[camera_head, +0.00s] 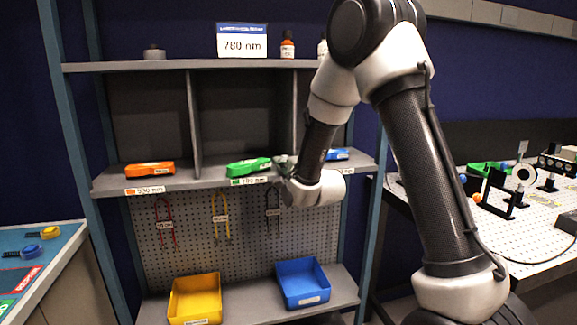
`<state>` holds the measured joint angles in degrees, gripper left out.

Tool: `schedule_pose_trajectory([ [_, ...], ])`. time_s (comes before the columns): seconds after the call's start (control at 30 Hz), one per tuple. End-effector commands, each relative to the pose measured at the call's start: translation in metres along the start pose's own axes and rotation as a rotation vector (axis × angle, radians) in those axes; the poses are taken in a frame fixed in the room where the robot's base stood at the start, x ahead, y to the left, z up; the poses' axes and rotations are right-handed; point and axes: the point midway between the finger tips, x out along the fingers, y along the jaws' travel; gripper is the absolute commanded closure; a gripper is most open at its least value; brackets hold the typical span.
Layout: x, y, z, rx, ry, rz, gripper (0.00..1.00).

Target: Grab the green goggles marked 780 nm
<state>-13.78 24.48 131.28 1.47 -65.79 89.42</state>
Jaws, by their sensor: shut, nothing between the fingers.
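The green goggles (249,166) lie on the middle shelf, in the centre compartment, above a small label (249,181) whose print I read only roughly as 780 nm. My gripper (281,163) is shut at the right end of the green goggles. I cannot tell if it touches them. The gripper is small and dark here, partly merged with my wrist. A sign reading 780 nm (242,41) stands on the top shelf.
Orange goggles (150,169) lie in the left compartment. Blue goggles (338,154) lie to the right, partly behind my arm. Shelf dividers (193,125) stand between compartments. Yellow (195,299) and blue (302,283) bins sit below. An optics table (540,235) is at right.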

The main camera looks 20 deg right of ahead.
Motion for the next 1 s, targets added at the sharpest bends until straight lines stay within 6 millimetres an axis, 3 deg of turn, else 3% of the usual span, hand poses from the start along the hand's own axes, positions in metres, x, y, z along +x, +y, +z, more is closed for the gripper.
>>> schedule_pose_trajectory([
  [1.0, -0.0020, 0.0001, 0.0077, 0.000, 0.000, 0.000, 1.00],
])
